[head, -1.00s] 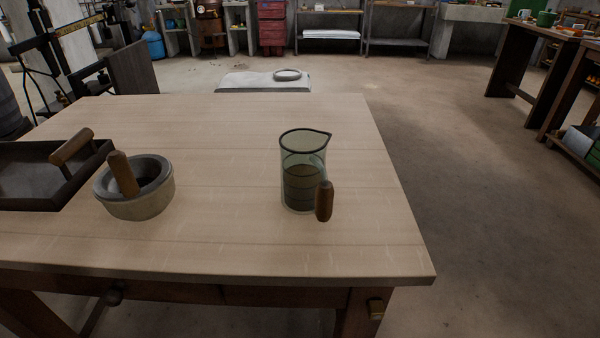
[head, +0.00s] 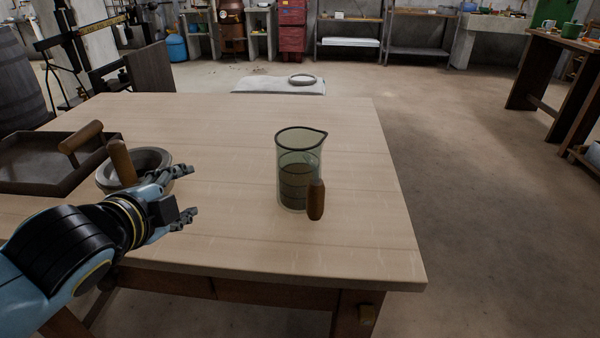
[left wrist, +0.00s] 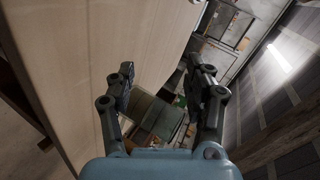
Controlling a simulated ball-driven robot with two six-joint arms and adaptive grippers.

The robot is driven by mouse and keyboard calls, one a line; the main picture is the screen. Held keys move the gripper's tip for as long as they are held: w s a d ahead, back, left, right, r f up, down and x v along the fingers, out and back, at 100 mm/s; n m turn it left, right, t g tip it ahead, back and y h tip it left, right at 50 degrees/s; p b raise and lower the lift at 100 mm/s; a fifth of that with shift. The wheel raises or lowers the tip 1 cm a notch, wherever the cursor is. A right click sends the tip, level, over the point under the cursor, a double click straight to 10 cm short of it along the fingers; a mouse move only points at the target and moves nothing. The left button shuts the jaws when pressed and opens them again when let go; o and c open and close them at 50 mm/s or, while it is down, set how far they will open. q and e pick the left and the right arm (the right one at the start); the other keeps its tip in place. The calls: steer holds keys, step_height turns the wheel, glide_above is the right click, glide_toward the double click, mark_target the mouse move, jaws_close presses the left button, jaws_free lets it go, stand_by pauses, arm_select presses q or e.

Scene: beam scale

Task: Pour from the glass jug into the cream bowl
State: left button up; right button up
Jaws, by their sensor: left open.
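The glass jug (head: 298,165) stands upright on the right part of the wooden table, with dark contents in its lower part and a brown handle (head: 316,200) facing the front. My left gripper (head: 191,193) is open and empty, in front of the grey mortar and well to the left of the jug. I do not see a cream bowl by that look; the only bowl shape on the table is the mortar. My right gripper is not in view.
The grey mortar (head: 160,161) with a wooden pestle (head: 121,160) stands at the left, partly hidden by my left gripper. A dark tray (head: 30,165) with a wooden-handled tool (head: 80,137) lies farther left. The table (head: 235,125) is bare around the jug.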

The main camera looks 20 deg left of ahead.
arm_select(q)
steer(key=w+d+r+m+t+h, duration=0.1)
steer(key=w+r+m+t+h, duration=0.3)
steer(key=m, duration=0.4)
steer(key=m+g+h, duration=0.5)
steer(key=m+h, duration=0.8)
steer(key=m, duration=1.3)
glide_toward(316, 192)
steer(key=shift+w+a+f, duration=0.2)
steer(key=shift+w+a, duration=0.2)
steer(key=shift+w, duration=0.1)
steer(key=shift+w+a+f, duration=0.2)
steer(key=shift+w+a, duration=0.2)
steer(key=shift+w, duration=0.05)
steer(key=shift+g, duration=0.3)
steer(key=p+x, duration=0.1)
steer(key=x, duration=0.4)
steer(key=shift+s+d, duration=0.1)
steer(key=shift+s, duration=0.1)
steer(key=p+x, duration=0.1)
steer(key=x, duration=0.4)
steer(key=shift+d, duration=0.45)
steer(key=shift+c, duration=0.2)
jaws_close()
